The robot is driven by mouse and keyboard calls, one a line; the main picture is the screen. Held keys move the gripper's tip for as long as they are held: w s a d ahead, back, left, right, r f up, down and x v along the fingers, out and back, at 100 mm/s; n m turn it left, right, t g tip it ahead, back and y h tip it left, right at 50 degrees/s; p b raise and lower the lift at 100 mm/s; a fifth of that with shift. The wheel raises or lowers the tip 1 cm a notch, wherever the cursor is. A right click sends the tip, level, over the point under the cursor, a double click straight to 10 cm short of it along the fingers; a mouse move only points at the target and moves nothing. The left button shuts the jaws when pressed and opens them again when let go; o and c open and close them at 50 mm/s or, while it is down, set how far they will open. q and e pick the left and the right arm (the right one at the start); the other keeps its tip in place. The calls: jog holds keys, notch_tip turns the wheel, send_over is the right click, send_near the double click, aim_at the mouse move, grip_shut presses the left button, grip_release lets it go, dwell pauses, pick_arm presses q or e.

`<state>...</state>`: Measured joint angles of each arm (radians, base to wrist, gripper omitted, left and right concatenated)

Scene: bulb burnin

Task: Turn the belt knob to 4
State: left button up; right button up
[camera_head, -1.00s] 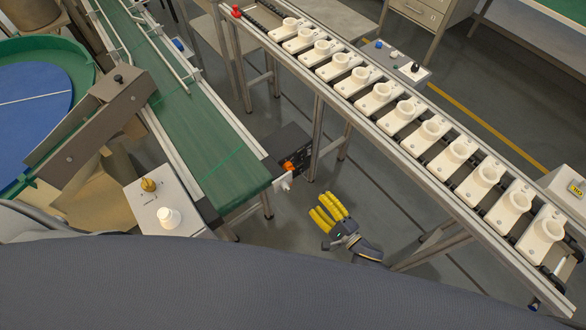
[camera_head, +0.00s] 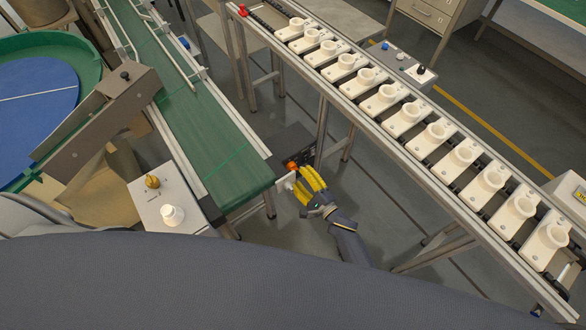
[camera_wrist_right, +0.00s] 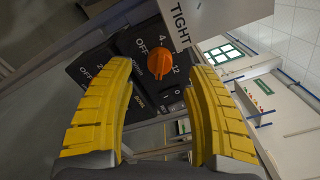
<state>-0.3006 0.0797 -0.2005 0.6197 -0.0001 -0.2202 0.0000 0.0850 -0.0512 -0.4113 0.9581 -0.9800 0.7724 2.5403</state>
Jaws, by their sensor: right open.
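An orange knob (camera_wrist_right: 160,63) sits on a black dial panel (camera_wrist_right: 133,44) marked OFF, 4, 12 and 0. In the head view the orange knob (camera_head: 291,165) shows at the end of the green conveyor. I cannot tell for sure which mark it points to. My right gripper (camera_head: 305,184) has yellow fingers beside the panel. In the right wrist view the right gripper (camera_wrist_right: 166,95) is open and empty, with the knob ahead between its fingertips and apart from them. A second dial marked BOWL (camera_wrist_right: 88,66) is partly hidden by the left finger. My left gripper is out of view.
A white plate reading TIGHT (camera_wrist_right: 205,18) hangs close above the knob. The green belt (camera_head: 215,140) ends left of my right gripper. A rail with several white holders (camera_head: 430,135) runs to the right. A white box (camera_head: 150,207) with a brass knob stands at left.

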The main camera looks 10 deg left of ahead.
aim_at(293, 168)
jog(key=shift+x, duration=2.3)
jog(key=shift+c, duration=0.3)
grip_shut()
